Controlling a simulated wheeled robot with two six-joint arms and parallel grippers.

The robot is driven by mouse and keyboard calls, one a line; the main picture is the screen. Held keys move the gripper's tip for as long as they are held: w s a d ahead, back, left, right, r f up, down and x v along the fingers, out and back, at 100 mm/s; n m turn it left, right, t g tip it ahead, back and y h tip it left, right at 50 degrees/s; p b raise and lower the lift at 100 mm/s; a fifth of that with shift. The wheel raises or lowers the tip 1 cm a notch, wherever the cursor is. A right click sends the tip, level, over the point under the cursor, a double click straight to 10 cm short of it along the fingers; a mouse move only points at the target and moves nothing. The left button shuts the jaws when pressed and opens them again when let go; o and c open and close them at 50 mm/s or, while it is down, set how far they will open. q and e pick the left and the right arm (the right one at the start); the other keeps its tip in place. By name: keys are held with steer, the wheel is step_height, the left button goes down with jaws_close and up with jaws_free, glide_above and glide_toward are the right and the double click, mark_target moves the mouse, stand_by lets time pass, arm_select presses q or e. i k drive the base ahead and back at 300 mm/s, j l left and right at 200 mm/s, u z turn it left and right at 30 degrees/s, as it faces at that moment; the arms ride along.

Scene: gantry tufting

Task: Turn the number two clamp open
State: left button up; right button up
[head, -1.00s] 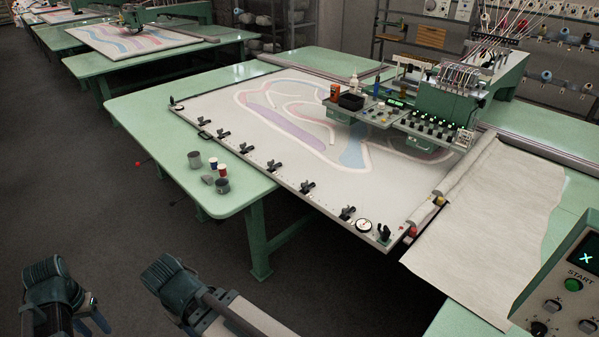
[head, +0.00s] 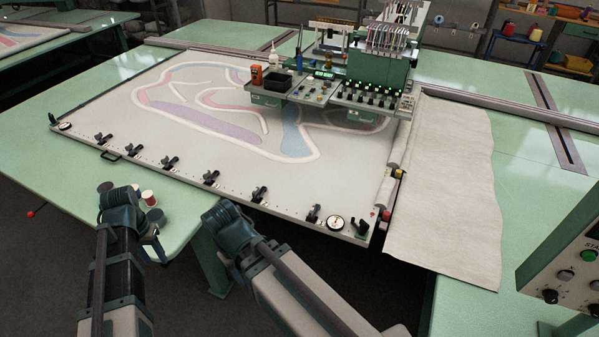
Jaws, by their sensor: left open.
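A row of several black clamps runs along the near edge of the white frame (head: 85,131). The second clamp from the left (head: 135,149) and the second from the right (head: 259,194) look alike. Their numbers are too small to read, so I cannot tell which is number two. My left gripper (head: 152,246) is open, low over the table's near edge and short of the clamps. My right gripper (head: 240,262) is at the end of the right arm, nearer me than the clamps; its fingers are hidden or unclear. Neither gripper touches a clamp.
Small pots, including a red and white one (head: 149,198), stand on the green table (head: 60,185) beside the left gripper. A round dial (head: 335,223) sits at the frame's near right corner. The tufting head (head: 375,75) stands at the back. Loose cloth (head: 445,200) hangs right.

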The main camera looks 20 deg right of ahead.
mark_target(257, 192)
steer(key=i+l+z, duration=0.1)
steer(key=i+z, duration=0.8)
